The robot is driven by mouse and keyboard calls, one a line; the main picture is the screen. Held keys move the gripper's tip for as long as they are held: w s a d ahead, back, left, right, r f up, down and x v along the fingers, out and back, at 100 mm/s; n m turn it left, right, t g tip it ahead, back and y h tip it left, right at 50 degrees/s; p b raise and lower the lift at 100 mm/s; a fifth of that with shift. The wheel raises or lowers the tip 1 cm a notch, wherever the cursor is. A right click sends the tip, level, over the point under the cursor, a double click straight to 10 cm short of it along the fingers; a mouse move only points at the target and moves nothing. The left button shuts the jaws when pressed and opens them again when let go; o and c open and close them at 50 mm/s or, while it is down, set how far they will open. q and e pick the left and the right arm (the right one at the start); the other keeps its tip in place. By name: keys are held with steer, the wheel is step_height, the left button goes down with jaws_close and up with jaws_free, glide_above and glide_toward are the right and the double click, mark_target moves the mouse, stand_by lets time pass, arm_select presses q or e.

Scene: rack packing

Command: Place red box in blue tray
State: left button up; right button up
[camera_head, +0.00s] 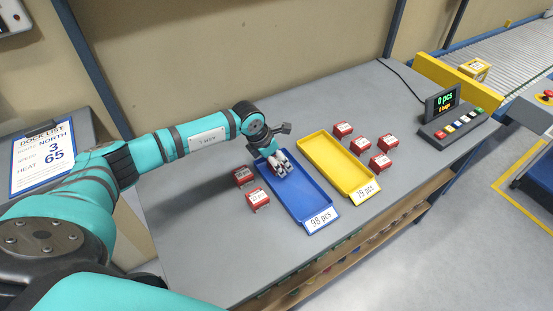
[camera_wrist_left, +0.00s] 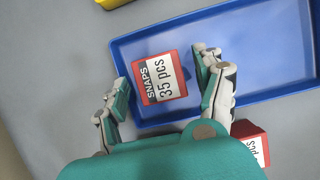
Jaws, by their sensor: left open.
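The blue tray (camera_head: 318,200) lies on the grey table, with a "98 pcs" label at its near end. My left gripper (camera_head: 281,163) is over the far part of this tray. In the left wrist view a red box (camera_wrist_left: 150,93) labelled "SNAPS 35 pcs" is between the open fingers, inside the blue tray (camera_wrist_left: 228,30) near one wall. A gap shows between the fingers and the box on at least one side. In the head view the gripper mostly hides this box. Two other red boxes (camera_head: 243,176) (camera_head: 258,199) stand on the table left of the tray.
A yellow tray (camera_head: 325,160) labelled "79 pcs" lies right of the blue one. Several red boxes (camera_head: 361,144) stand beyond it. A counter display (camera_head: 441,102) with a button panel stands at the table's right end, near a conveyor (camera_head: 500,55). The table's front right is clear.

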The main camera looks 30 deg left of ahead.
arm_select(q)
steer(key=b+v, duration=0.1)
steer(key=v, duration=1.1)
steer(key=shift+b, duration=0.4)
steer(key=shift+r, duration=0.1)
